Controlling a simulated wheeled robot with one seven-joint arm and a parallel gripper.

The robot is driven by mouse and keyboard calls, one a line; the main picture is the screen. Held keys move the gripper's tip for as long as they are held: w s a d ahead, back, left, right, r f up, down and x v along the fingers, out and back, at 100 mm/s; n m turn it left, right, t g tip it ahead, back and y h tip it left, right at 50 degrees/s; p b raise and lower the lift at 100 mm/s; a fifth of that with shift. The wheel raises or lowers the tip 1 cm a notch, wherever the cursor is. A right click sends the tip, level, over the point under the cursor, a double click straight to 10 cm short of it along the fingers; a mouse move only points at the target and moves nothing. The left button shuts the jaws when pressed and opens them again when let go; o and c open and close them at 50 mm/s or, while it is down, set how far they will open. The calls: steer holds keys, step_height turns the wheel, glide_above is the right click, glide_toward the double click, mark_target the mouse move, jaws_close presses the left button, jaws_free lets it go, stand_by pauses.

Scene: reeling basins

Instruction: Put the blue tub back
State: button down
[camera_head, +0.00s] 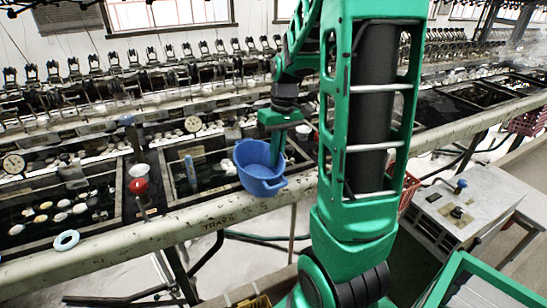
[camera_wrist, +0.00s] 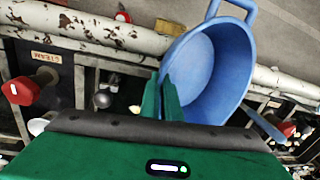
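The blue tub (camera_head: 262,168) is a round basin with loop handles, tilted, at the front rail in the middle of the head view. In the wrist view the tub (camera_wrist: 210,68) fills the upper right, its open side facing the camera. My gripper (camera_head: 276,155) reaches down at the tub's far right rim, one finger showing against its inside. In the wrist view the green fingers of my gripper (camera_wrist: 164,85) are close together with the tub's wall between them. The tub appears held by its rim; whether it touches the rail is unclear.
Dark basins (camera_head: 60,212) with white and yellow cocoons lie behind the long worn rail (camera_head: 110,243). A red knob (camera_head: 138,186) stands left of the tub. A white-topped cabinet (camera_head: 475,205) is at right.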

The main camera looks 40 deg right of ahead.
steer(key=shift+f, duration=0.2)
steer(key=shift+f, duration=0.1)
steer(key=c, duration=2)
jaws_free()
steer(key=shift+f, duration=0.1)
step_height(320, 180, up, 12)
steer(key=d, duration=0.1)
steer(key=s+a+f+m, duration=0.2)
steer(key=s+a+f, duration=0.1)
steer(key=s, duration=0.7)
steer(key=s+a+f+m+h, duration=0.1)
steer(key=s+a+f, duration=0.3)
steer(key=s, duration=0.6)
steer(key=shift+a+f+m, duration=0.25)
steer(key=shift+a+m, duration=0.15)
steer(key=shift+m, duration=0.4)
